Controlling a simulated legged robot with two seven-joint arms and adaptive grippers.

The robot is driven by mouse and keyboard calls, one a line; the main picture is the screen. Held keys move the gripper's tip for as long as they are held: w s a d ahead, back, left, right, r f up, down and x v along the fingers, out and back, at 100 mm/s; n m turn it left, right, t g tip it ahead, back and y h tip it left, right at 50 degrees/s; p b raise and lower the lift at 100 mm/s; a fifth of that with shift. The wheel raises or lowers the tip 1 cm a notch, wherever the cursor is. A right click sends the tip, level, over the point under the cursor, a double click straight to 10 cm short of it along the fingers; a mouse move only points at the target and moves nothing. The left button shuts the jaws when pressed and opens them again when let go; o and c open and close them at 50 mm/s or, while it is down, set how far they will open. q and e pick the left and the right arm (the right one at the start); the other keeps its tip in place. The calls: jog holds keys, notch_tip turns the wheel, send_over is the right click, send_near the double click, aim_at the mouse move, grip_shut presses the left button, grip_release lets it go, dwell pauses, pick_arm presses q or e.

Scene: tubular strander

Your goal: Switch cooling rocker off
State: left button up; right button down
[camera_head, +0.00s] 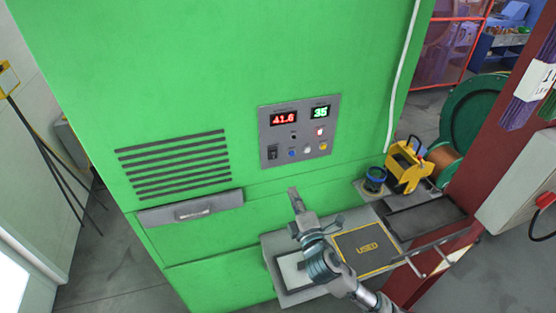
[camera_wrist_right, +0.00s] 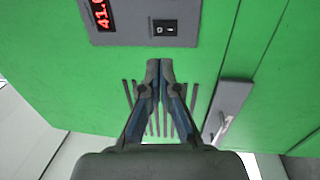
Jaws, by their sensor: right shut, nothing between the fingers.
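The cooling rocker is a small black switch (camera_head: 273,152) at the lower left of the grey control panel (camera_head: 299,130) on the green cabinet. In the right wrist view the rocker (camera_wrist_right: 164,27) sits below and right of the red display, just beyond the fingertips. My right gripper (camera_head: 293,190) is below the panel in the head view, apart from the switch. Its fingers are shut and empty, and they also show in the right wrist view (camera_wrist_right: 160,64). I cannot read which way the rocker is tipped. My left gripper is not in view.
The panel has a red display reading 41.6 (camera_head: 283,119), a green display (camera_head: 320,112) and several buttons. A grey drawer handle (camera_head: 191,209) projects under the vents. A grey shelf with a mat marked USED (camera_head: 367,248) stands at the right. A red post (camera_head: 490,130) is farther right.

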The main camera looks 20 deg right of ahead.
jog(key=p, duration=0.3)
send_near(274, 153)
jog(key=w, duration=0.4)
jog(key=w+r, duration=0.1)
jog(key=w, duration=0.2)
jog(key=shift+d, duration=0.2)
jog(key=shift+w+a, duration=0.15)
jog(key=shift+a, duration=0.05)
